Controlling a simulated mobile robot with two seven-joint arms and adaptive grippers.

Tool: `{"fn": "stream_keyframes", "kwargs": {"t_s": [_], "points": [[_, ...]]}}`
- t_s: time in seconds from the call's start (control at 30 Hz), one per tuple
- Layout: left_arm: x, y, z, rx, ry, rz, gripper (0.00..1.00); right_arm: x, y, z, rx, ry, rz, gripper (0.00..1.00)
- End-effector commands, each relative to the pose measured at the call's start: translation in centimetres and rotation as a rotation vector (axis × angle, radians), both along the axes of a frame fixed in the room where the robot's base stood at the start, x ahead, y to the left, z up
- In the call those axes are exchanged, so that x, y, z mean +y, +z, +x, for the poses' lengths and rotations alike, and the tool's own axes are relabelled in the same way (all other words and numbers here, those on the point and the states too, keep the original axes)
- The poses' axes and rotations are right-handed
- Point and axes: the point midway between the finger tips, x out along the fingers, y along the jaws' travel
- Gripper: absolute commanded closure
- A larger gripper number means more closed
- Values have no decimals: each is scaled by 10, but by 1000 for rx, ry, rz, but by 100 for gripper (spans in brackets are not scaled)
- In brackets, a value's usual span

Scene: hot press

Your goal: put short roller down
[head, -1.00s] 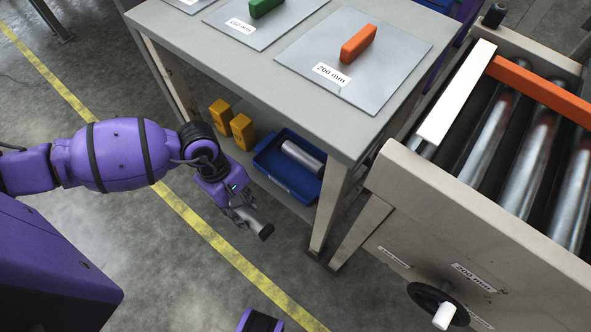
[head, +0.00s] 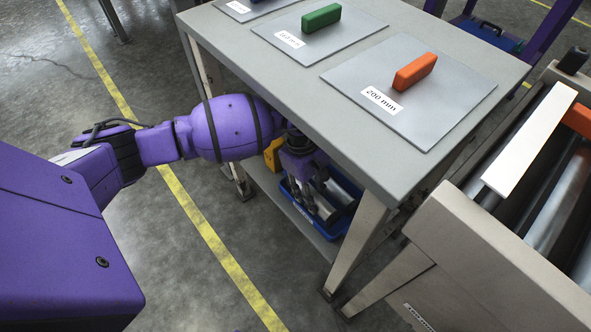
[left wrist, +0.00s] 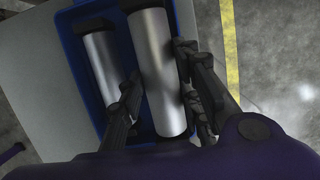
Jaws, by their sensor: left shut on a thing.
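My left gripper (head: 308,190) reaches down over the blue tray (head: 327,238) on the lower shelf, beside the table's leg. It is shut on a grey metal roller (head: 325,208), taken as the short roller. In the left wrist view, the held roller (left wrist: 157,72) lies between the two fingers, over or in the blue tray (left wrist: 77,72). A second metal roller (left wrist: 103,68) lies alongside it to the left, roughly parallel. Whether the held roller touches the tray floor I cannot tell. My right gripper is not in view.
Plates with a green handle (head: 321,17) and an orange handle (head: 414,71) lie on top. A yellow block (head: 273,155) is on the shelf left of the tray. The roller machine (head: 510,255) stands at right.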

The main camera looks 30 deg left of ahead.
Motion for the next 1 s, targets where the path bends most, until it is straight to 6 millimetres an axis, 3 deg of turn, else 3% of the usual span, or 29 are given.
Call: {"fn": "stream_keyframes", "kwargs": {"t_s": [0.13, 0.33, 0.7, 0.73, 0.8, 1.0], "points": [[-7, 2, 15, -8, -2, -4, 100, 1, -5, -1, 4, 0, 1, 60], [-5, -32, 12, -3, -1, -3, 100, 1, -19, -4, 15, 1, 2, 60], [-4, -35, 12, -7, -1, -1, 100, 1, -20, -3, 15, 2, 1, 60], [-4, -36, 12, -6, -2, -1, 67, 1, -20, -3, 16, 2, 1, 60], [-4, -35, 12, -7, -1, -1, 60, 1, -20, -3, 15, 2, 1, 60], [-4, -35, 12, -6, -2, -1, 60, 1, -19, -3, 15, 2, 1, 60]]}}
